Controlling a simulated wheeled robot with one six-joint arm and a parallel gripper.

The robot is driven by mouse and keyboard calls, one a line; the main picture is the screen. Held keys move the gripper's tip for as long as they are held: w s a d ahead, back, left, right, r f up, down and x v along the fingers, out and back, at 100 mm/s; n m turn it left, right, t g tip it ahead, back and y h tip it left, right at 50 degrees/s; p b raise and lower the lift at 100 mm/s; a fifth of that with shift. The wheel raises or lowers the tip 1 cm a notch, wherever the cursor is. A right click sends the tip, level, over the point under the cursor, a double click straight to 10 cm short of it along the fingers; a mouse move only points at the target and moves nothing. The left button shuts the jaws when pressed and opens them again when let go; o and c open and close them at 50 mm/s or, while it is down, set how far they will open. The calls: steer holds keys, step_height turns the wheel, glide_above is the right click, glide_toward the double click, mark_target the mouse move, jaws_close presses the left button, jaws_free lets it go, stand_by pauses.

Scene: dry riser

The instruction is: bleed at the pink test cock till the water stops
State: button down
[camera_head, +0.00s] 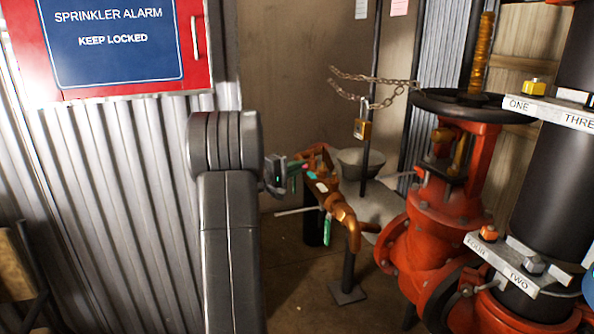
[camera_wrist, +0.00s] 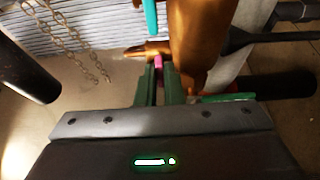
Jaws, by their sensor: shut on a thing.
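The pink test cock (camera_wrist: 158,62) shows as a small pink piece between the green fingers of my gripper (camera_wrist: 159,82) in the wrist view. My gripper is shut on it. The copper-coloured pipe assembly (camera_wrist: 203,45) is right beside the fingers. A teal handle (camera_wrist: 151,18) stands above the pink one in the wrist view. A green handle (camera_head: 327,230) hangs under the pipe. I see no running water.
A grey funnel (camera_head: 362,160) is behind the pipe. A large red valve (camera_head: 440,225) with a dark handwheel (camera_head: 471,106) stands to the right. A chain (camera_head: 385,97) with a brass padlock (camera_head: 362,129) hangs above. Corrugated metal wall (camera_head: 130,200) closes the left side.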

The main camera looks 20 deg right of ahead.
steer(key=shift+f, duration=0.1)
steer(key=c, duration=1.6)
jaws_free()
steer(key=shift+o, duration=0.2)
steer(key=n+p, duration=0.1)
steer(key=p, duration=0.2)
steer(key=r+n+y+p, duration=0.1)
steer(key=p, duration=0.3)
steer(key=shift+n+g, duration=0.4)
steer(key=shift+r+n+p, duration=0.1)
steer(key=shift+n+p, duration=0.2)
steer(key=shift+p, duration=0.7)
steer(key=n+g+p, duration=0.1)
steer(key=p, duration=0.6)
steer(key=n+g+y+p, duration=0.1)
steer(key=n+p, duration=0.1)
steer(key=p, duration=0.6)
steer(key=shift+w+r+n, duration=0.1)
steer(key=shift+r+n, duration=0.1)
steer(key=shift+n, duration=0.1)
